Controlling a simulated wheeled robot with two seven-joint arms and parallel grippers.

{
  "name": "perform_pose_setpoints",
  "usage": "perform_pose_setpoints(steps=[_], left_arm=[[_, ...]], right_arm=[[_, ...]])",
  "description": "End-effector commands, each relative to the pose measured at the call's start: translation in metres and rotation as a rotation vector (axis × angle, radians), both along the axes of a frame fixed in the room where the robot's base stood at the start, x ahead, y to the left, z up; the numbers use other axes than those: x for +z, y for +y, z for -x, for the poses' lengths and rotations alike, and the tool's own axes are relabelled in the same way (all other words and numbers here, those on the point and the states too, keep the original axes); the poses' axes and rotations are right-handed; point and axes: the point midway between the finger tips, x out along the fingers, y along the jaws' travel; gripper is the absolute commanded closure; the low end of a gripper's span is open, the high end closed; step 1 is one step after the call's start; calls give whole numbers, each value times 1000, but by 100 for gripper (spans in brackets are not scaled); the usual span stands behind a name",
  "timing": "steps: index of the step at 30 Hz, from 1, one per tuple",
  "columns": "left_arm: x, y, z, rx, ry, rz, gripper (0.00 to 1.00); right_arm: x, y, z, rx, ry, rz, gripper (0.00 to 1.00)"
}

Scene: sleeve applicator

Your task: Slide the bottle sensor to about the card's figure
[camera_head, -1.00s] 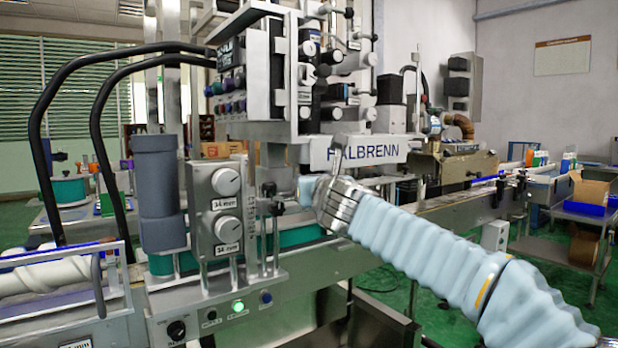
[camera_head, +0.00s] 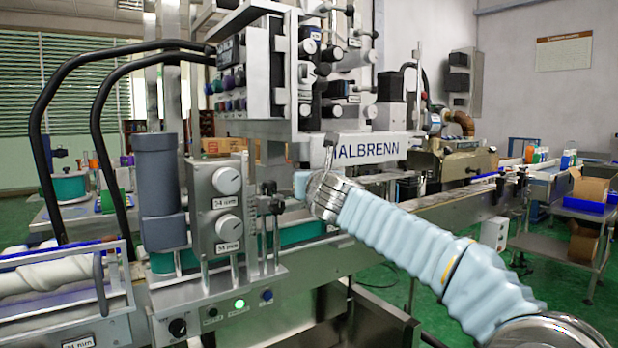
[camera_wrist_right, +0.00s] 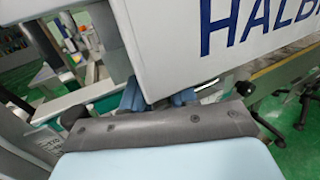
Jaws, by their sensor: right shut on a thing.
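My right gripper (camera_head: 301,185) has pale blue fingers and reaches in from the right, beside the small black bottle sensor (camera_head: 268,190) on its upright posts. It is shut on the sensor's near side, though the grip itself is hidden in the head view. In the right wrist view, the two blue fingers of my right gripper (camera_wrist_right: 158,97) show beyond a grey bracket, close to a white panel; what lies between them is unclear. A label card (camera_head: 79,343) at the lower left reads about 24 mm, partly cut off. My left gripper is not in view.
The grey knob box (camera_head: 216,210) with two dials and labels stands left of the sensor. The white HALBRENN panel (camera_head: 370,150) hangs above my right gripper. A green button (camera_head: 239,304) glows below. Black curved hoses (camera_head: 100,110) rise at the left.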

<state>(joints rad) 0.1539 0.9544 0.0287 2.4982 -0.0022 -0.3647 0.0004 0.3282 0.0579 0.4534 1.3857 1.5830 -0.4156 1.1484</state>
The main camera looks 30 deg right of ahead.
Motion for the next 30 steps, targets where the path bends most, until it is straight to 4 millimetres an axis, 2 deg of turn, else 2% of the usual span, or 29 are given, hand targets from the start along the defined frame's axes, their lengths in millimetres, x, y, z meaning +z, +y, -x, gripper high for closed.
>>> perform_pose_setpoints(steps=[6, 14, 23, 24, 28, 30], left_arm=[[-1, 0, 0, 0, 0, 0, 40], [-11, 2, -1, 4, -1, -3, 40], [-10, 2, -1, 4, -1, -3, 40], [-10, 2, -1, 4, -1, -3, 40], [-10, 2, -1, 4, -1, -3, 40], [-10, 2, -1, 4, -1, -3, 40]], right_arm=[[0, 2, 0, 1, 0, 0, 100], [-2, 40, 2, 8, 0, 0, 100], [0, 40, 3, 0, 0, 1, 100], [0, 40, 3, -1, 0, 1, 70], [0, 40, 3, -1, 0, 1, 51], [0, 40, 3, 0, 0, 0, 51]])
